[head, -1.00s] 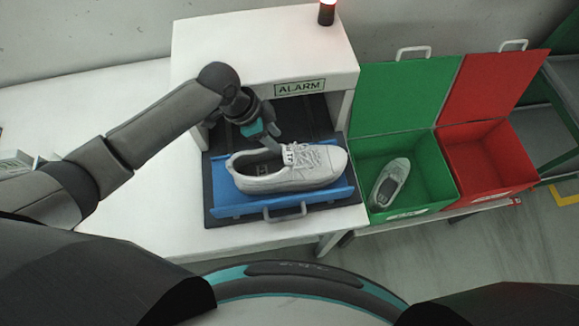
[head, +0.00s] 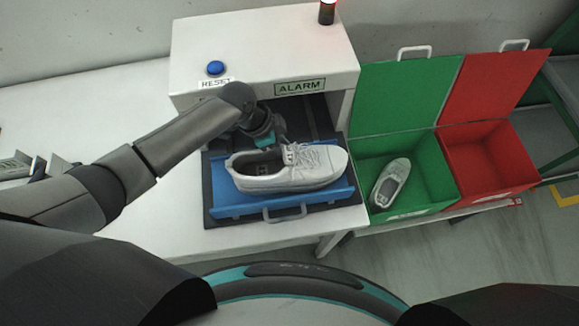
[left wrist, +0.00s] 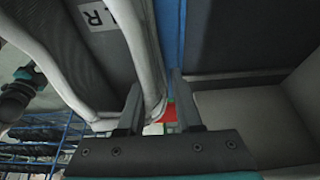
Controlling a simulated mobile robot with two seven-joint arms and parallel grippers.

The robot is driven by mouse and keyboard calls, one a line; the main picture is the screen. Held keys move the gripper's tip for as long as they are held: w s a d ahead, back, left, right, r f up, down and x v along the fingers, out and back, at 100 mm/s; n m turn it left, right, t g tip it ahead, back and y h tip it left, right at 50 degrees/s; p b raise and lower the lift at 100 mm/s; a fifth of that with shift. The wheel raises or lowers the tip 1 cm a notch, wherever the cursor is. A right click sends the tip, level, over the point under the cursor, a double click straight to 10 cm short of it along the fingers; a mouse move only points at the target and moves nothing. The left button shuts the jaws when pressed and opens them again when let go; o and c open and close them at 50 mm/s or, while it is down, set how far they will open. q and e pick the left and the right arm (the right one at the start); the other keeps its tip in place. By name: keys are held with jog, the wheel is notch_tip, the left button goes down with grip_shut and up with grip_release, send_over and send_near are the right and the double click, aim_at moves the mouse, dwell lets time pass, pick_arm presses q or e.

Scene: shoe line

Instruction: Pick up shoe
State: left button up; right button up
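A white-grey lace-up shoe (head: 285,175) lies on the blue tray (head: 235,208) in front of the alarm box, toe to the right. My left gripper (head: 280,143) is at the far side of the shoe's opening, its fingertips mostly hidden behind the shoe. In the left wrist view the open fingers (left wrist: 157,95) stand on either side of the shoe's side wall (left wrist: 143,45), with a gap still visible. A label with letters shows inside the shoe. My right gripper is not in view.
The white alarm box (head: 262,50) with a blue reset button (head: 215,68) stands over the tray's back. A lamp (head: 327,12) sits on top. Right of the table are a green bin (head: 435,175) holding another shoe (head: 390,183) and an empty-looking red bin (head: 485,160), lids open.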

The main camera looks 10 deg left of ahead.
pick_arm(q)
grip_shut()
dwell(1.1)
